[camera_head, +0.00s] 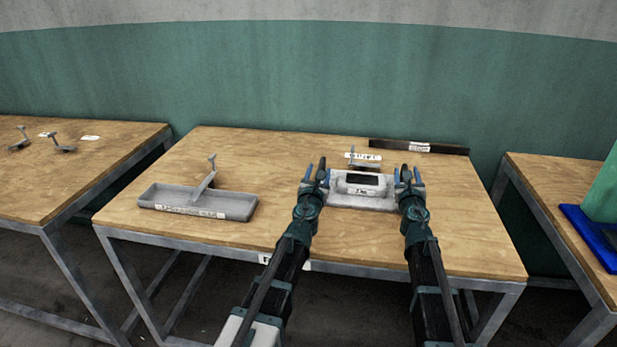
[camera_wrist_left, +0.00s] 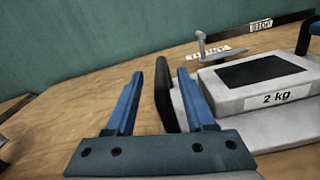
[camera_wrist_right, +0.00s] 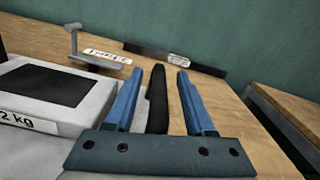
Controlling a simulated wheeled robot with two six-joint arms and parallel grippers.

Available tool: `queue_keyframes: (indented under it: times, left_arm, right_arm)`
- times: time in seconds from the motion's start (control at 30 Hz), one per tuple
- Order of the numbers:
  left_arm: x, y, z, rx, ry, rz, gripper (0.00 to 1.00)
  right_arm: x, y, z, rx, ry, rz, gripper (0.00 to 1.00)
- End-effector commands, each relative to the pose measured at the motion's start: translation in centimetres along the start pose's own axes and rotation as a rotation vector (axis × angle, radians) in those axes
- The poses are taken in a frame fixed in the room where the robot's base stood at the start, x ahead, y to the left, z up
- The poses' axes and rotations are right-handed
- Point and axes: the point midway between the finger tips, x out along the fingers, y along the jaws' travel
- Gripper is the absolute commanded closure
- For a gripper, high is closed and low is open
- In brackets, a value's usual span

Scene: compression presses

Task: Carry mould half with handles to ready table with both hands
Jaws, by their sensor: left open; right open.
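The mould half (camera_head: 362,186) is a light grey block with a dark rectangular recess and a black handle at each side. It sits on the middle table (camera_head: 330,250), and its "2 kg" label shows in the left wrist view (camera_wrist_left: 276,98). My left gripper (camera_head: 315,172) is open at its left end; the left black handle (camera_wrist_left: 163,95) stands between the blue fingers (camera_wrist_left: 157,100). My right gripper (camera_head: 408,174) is open at its right end, with the right black handle (camera_wrist_right: 157,98) between its fingers (camera_wrist_right: 156,98). Neither gripper is closed on a handle.
A grey tray (camera_head: 170,198) with a metal tool leaning in it stands at the left. A dark bar (camera_head: 385,145) and a small metal piece (camera_head: 365,162) lie behind the block. Other tables stand left (camera_head: 70,180) and right (camera_head: 555,190). The table's front is clear.

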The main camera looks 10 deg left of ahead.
Motion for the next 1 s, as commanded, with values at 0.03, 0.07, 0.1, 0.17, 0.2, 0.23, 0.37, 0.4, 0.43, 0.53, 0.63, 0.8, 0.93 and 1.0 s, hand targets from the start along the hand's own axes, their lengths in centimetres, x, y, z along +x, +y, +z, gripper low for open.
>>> queue_keyframes:
  times: [0.03, 0.07, 0.1, 0.17, 0.2, 0.23, 0.37, 0.4, 0.43, 0.53, 0.63, 0.8, 0.93, 1.0]
  left_arm:
    - [-1.6, 0.0, 0.0, 0.0, 0.0, 0.0, 0.46]
    - [-2.2, 0.1, 0.0, 0.0, 0.0, 0.0, 0.46]
    - [-3.1, 0.1, 0.0, 0.0, 0.0, 0.0, 0.46]
    - [-4.4, 0.1, 0.0, 0.0, 0.0, 0.001, 0.46]
    - [-5.2, 0.1, 0.0, 0.0, 0.0, 0.001, 0.46]
    - [-5.8, 0.1, 0.0, 0.0, 0.0, 0.001, 0.46]
    - [-7.5, 0.1, 0.0, 0.001, 0.001, 0.001, 0.46]
    - [-7.8, 0.1, 0.0, 0.001, 0.001, 0.001, 0.46]
    - [-8.0, 0.1, 0.0, 0.001, 0.001, 0.001, 0.46]
    - [-8.1, 0.1, 0.0, 0.0, 0.001, 0.002, 0.46]
    - [-8.0, 0.1, 0.0, 0.0, 0.001, 0.002, 0.46]
    - [-8.0, 0.1, 0.0, 0.0, 0.001, 0.002, 0.46]
    - [-8.0, 0.1, 0.0, 0.0, 0.001, 0.002, 0.46]
    - [-8.0, 0.1, 0.0, 0.0, 0.001, 0.002, 0.46]
  right_arm:
    - [0.0, 0.0, 0.0, 0.0, 0.0, 0.0, 0.46]
    - [0.0, 0.0, 0.0, 0.0, 0.0, 0.0, 0.46]
    - [0.0, 0.0, 0.0, 0.0, 0.0, 0.0, 0.46]
    - [0.0, 0.0, 0.0, 0.0, 0.0, 0.0, 0.46]
    - [0.0, 0.0, 0.0, 0.0, 0.0, 0.0, 0.46]
    - [0.0, 0.0, 0.0, 0.0, 0.0, 0.001, 0.46]
    - [0.0, 0.0, 0.0, 0.0, 0.0, 0.001, 0.46]
    - [0.0, 0.0, 0.0, 0.0, 0.0, 0.001, 0.46]
    - [0.0, 0.0, 0.0, 0.0, 0.0, 0.001, 0.46]
    - [0.0, 0.0, 0.0, 0.0, 0.0, 0.001, 0.46]
    - [-0.1, 0.0, 0.0, 0.0, 0.0, 0.001, 0.46]
    - [-1.3, 0.0, 0.0, 0.0, 0.0, 0.001, 0.46]
    - [-3.1, 0.0, 0.0, 0.0, 0.0, 0.001, 0.46]
    - [-4.4, 0.0, 0.0, 0.0, 0.0, 0.001, 0.46]
